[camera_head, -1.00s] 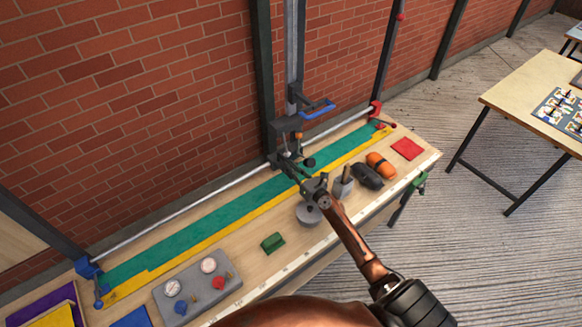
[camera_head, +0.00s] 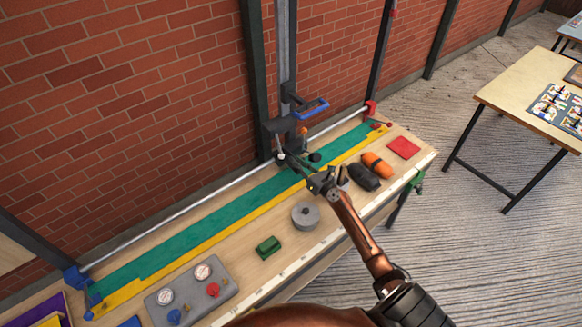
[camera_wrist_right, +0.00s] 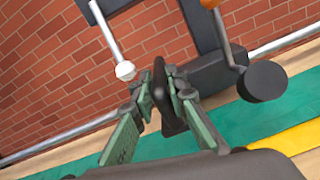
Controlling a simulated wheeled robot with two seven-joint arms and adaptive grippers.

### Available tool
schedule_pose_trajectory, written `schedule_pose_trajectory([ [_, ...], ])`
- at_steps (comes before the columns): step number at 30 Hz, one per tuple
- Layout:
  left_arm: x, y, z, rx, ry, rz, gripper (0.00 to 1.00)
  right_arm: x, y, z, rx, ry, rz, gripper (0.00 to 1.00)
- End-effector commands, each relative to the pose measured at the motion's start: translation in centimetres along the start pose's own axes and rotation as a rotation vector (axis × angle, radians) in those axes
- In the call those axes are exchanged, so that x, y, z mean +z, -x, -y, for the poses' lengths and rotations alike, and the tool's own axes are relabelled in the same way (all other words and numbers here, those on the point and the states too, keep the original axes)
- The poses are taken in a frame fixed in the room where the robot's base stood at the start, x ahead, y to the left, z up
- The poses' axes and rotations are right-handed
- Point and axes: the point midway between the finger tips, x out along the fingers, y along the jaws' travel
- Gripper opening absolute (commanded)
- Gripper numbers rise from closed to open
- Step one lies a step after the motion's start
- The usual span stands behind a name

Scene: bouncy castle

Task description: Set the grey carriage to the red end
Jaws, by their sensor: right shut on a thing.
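The grey carriage (camera_head: 279,134) sits on the long metal rail (camera_head: 190,205) against the brick wall, under a tall post and with a blue handle (camera_head: 310,109) above it. The red end (camera_head: 370,109) is at the right of the rail, a clear gap away. The blue end (camera_head: 76,277) is at the far left. My right gripper (camera_head: 295,163) reaches to the carriage's front. In the right wrist view, my right gripper (camera_wrist_right: 161,95) is shut on a thin dark upright handle (camera_wrist_right: 160,78). A black round knob (camera_wrist_right: 264,81) hangs beside it. My left gripper is not in view.
Green (camera_head: 215,211) and yellow (camera_head: 230,222) strips run along the bench below the rail. A grey weight (camera_head: 305,215), a green block (camera_head: 268,247), black and orange rolls (camera_head: 376,165), a red square (camera_head: 403,147) and a gauge panel (camera_head: 192,290) stand in front.

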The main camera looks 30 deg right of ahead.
Motion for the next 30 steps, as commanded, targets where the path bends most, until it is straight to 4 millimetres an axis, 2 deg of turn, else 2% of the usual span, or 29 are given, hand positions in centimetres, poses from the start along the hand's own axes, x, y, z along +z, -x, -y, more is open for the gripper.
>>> schedule_pose_trajectory([
  [3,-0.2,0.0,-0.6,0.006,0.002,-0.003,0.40,-0.5,0.1,-0.4,0.004,-0.009,-0.007,0.00],
  [4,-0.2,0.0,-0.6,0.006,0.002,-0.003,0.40,-0.6,0.1,-0.4,0.005,-0.009,-0.008,0.15],
  [11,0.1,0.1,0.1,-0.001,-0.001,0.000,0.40,-0.6,-0.1,-0.6,0.009,-0.009,-0.008,0.30],
  [18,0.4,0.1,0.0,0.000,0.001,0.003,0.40,-0.5,0.0,-0.6,0.009,-0.009,-0.008,0.30],
  [22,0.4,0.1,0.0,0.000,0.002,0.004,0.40,-0.6,0.7,-0.5,0.008,-0.009,-0.008,0.30],
  [26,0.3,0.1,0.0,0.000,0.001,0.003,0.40,-0.6,2.7,-0.5,0.008,-0.010,-0.009,0.30],
  [30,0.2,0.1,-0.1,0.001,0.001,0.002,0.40,-0.7,5.7,-0.5,0.007,-0.009,-0.010,0.30],
])
